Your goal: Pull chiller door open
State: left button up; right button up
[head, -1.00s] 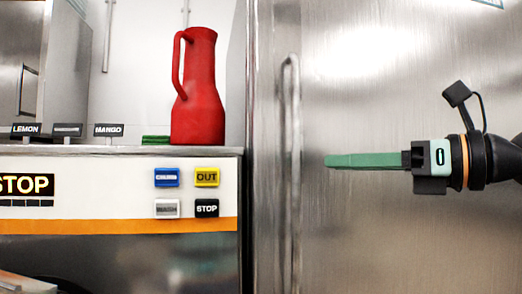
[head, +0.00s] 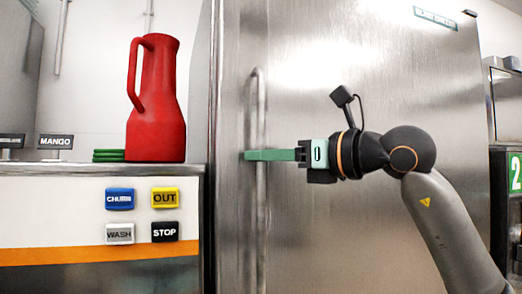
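The chiller door (head: 360,110) is a large brushed-steel panel. It looks shut. Its long vertical bar handle (head: 260,220) runs down near its left edge. My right gripper (head: 251,155) comes in from the right with its green fingers level. The fingers cross the handle bar at its upper part, and the tips reach a little past it to the left. The fingers overlap each other from this side, so I cannot tell whether they are closed on the bar. My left gripper is not in view.
A red jug (head: 157,105) and a small green stack (head: 109,155) stand on the freezer machine (head: 80,247) at left, whose front has several buttons. Another machine marked 2 (head: 514,172) stands at the far right.

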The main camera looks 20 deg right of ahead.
jog(key=shift+w+a, duration=0.4)
jog(key=shift+w, duration=0.1)
grip_shut()
dwell(1.2)
